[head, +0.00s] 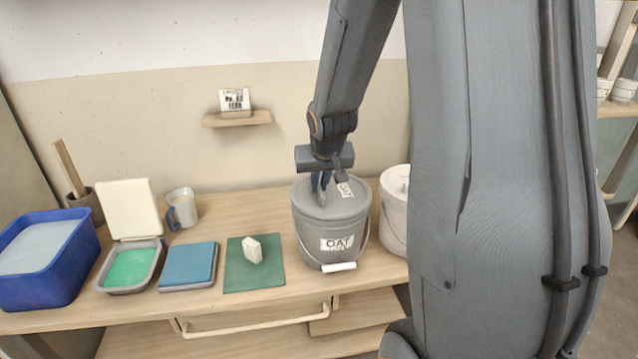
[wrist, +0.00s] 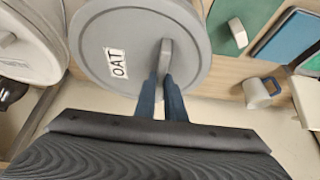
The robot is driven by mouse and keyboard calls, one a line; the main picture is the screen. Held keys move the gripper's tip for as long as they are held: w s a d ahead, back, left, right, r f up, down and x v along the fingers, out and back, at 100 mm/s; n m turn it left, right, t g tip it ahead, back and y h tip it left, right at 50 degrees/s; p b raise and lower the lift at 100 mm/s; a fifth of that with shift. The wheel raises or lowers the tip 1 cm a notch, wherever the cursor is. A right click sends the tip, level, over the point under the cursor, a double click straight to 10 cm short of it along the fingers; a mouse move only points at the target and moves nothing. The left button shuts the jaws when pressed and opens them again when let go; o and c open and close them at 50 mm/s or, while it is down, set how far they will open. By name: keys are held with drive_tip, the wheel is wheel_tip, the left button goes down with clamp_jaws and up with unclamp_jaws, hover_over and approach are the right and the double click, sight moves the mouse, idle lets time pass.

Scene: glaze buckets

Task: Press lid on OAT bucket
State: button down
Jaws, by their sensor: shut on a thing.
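The grey OAT bucket (head: 312,232) stands on the wooden bench, with an OAT label on its front and a white grip on its wire handle. Its grey lid (wrist: 135,25), with its own OAT label, lies over the bucket mouth; it also shows in the head view (head: 335,208). Whether its rim is fully down all round I cannot tell. My gripper (wrist: 164,75) reaches down from above, its blue fingers shut on the lid's upright grey handle (wrist: 166,52). In the head view my gripper (head: 321,190) partly covers the lid.
A white lidded bucket (head: 394,222) stands close on the right, partly behind my arm. To the left are a green mat (head: 268,275) with a white block (head: 252,248), a blue pad (head: 188,265), a mug (head: 183,208), an open green-filled box (head: 130,267) and a blue tub (head: 50,280).

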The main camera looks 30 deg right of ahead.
drive_tip(key=c, duration=1.3)
unclamp_jaws()
drive_tip(key=shift+r, duration=0.15)
drive_tip(key=shift+r+p, duration=2.05)
drive_tip(key=shift+r, duration=0.15)
drive_tip(key=shift+r+p, duration=1)
drive_tip(key=shift+r, duration=0.2)
drive_tip(key=shift+c, duration=0.3)
clamp_jaws()
